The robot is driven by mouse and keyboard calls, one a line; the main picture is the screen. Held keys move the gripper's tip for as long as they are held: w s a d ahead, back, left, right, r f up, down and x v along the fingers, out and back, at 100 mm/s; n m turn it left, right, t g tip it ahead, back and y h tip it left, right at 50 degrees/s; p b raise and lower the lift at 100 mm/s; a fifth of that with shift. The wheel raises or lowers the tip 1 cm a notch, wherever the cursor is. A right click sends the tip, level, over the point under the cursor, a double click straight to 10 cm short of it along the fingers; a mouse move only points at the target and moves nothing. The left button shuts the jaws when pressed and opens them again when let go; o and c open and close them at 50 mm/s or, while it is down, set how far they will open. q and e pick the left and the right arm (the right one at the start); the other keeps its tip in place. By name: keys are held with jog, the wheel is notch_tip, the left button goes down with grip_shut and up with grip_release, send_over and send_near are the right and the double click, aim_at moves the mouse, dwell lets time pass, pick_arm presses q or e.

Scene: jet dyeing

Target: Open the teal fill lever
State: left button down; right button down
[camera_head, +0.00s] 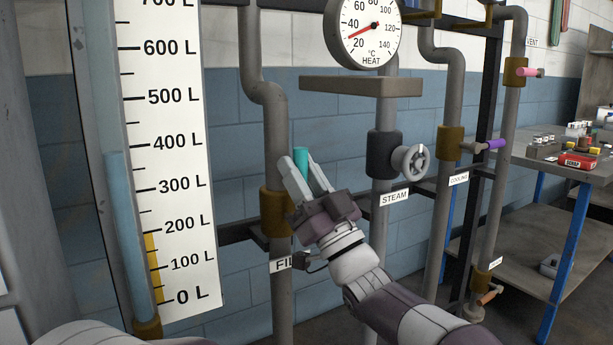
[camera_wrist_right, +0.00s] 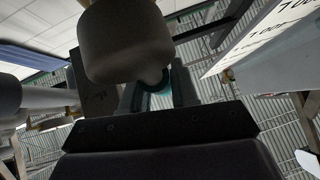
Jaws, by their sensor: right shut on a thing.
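The teal fill lever (camera_head: 300,158) shows as a short upright teal grip in the head view, in front of the fill pipe. Its brass valve body (camera_head: 274,210) is on that pipe, above a partly covered FILL label (camera_head: 281,265). My right gripper (camera_head: 303,168) is shut on the lever, with one finger on each side of it. In the right wrist view the teal lever (camera_wrist_right: 157,98) shows as a small patch between the fingers, partly hidden by a dark rounded part. My left gripper is not in view.
The tank gauge (camera_head: 165,150) stands at left, its blue column a little below 400 L. The steam handwheel (camera_head: 411,160), purple cooling lever (camera_head: 490,145) and pink vent lever (camera_head: 530,72) are to the right. A heat dial (camera_head: 364,30) is above. A workbench (camera_head: 545,160) stands far right.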

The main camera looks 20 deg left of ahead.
jog(key=shift+s+a+r+n, duration=0.1)
jog(key=shift+s+r+n, duration=0.05)
jog(key=shift+n, duration=0.25)
jog(key=c, duration=1.1)
grip_release()
jog(key=shift+o, duration=0.7)
jog(key=shift+a, duration=0.1)
jog(key=v, duration=1.3)
jog(key=shift+p, duration=0.35)
